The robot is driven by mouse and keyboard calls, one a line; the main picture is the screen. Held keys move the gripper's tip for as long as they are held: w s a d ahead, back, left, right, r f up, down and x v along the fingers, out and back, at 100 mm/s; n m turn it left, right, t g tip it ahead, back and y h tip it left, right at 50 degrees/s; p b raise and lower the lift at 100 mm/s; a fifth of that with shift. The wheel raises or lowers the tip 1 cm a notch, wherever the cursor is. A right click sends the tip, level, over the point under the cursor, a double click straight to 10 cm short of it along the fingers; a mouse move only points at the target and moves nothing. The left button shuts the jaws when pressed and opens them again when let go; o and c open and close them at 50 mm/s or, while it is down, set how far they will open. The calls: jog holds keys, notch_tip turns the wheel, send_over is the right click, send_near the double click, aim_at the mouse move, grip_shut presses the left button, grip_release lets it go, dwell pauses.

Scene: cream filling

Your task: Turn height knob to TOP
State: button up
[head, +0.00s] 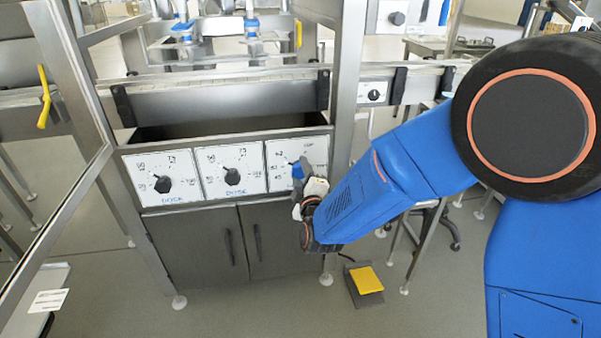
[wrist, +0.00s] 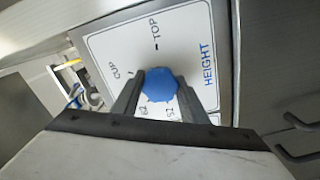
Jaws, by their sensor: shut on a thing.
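The height knob is blue and round with a scalloped edge. In the wrist view the knob (wrist: 160,84) sits between my gripper's two grey fingers (wrist: 158,95), which touch it on both sides. The white height panel (wrist: 190,45) around it reads HEIGHT, with TOP and CUP marks past the knob and other marks partly hidden by the fingers. In the head view my gripper (head: 300,185) is at the rightmost panel (head: 316,151), over the blue knob (head: 297,170). Which mark the knob points to cannot be told.
Two dose panels with black knobs, the left dose knob (head: 162,184) and the middle dose knob (head: 232,176), stand left of the height panel. Dark cabinet doors (head: 225,245) are below. A yellow foot pedal (head: 366,280) lies on the floor. A metal post (head: 346,90) rises close to my arm.

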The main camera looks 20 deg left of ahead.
jog(key=m, duration=0.4)
jog(key=shift+f+m, duration=0.1)
jog(key=shift+m, duration=0.2)
jog(key=m, duration=0.4)
jog(key=shift+m, duration=0.3)
jog(key=m, duration=0.4)
jog(key=shift+m, duration=0.3)
jog(key=m, duration=0.3)
jog(key=shift+m, duration=0.3)
jog(key=m, duration=0.3)
jog(key=shift+m, duration=0.3)
jog(key=m, duration=0.4)
jog(key=shift+m, duration=0.3)
jog(key=m, duration=0.3)
jog(key=shift+m, duration=2.2)
